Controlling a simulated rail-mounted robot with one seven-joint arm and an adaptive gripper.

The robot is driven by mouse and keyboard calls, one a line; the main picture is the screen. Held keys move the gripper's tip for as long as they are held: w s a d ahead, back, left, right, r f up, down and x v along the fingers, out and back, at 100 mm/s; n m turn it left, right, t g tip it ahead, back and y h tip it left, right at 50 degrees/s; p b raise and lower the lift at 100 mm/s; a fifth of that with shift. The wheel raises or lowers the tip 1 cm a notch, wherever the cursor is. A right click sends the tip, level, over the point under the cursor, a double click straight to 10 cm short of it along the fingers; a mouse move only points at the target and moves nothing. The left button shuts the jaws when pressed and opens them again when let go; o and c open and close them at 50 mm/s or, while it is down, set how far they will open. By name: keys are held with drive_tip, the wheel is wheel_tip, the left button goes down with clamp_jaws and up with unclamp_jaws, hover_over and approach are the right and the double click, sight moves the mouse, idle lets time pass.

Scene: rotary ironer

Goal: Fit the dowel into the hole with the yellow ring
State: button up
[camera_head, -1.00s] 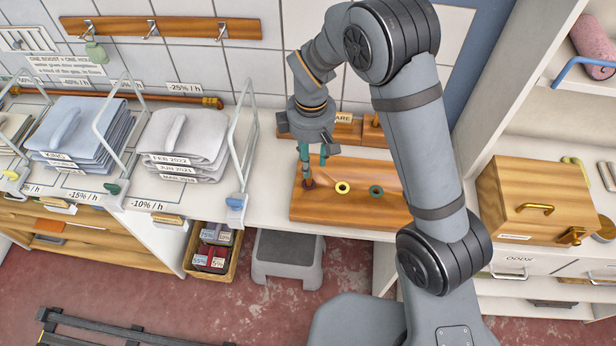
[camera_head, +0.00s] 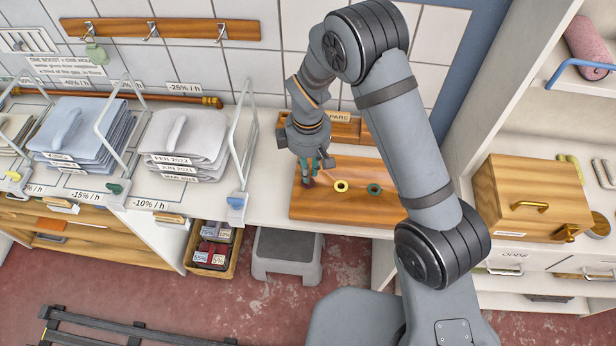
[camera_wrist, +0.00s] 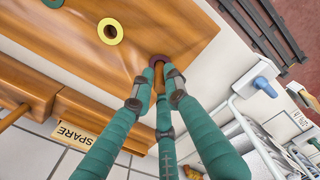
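A pale wooden dowel (camera_wrist: 159,78) stands between my fingertips in the wrist view. Its far end meets the dark red ring (camera_wrist: 160,60) on the wooden board. My gripper (camera_wrist: 160,78) has green fingers that converge closely around the dowel and look shut on it. In the head view my gripper (camera_head: 311,170) is tilted over the left part of the board (camera_head: 350,212), and the fingers mostly hide the dowel. The yellow ring (camera_head: 341,186) lies just right of the gripper, with its hole empty; it also shows in the wrist view (camera_wrist: 110,32).
A green ring (camera_head: 374,189) lies right of the yellow one. A wooden rack labelled SPARE (camera_head: 345,130) stands behind the board. A wire divider (camera_head: 241,150) and folded linen (camera_head: 186,140) are to the left. A wooden box (camera_head: 530,200) stands at right.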

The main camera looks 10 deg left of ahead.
clamp_jaws()
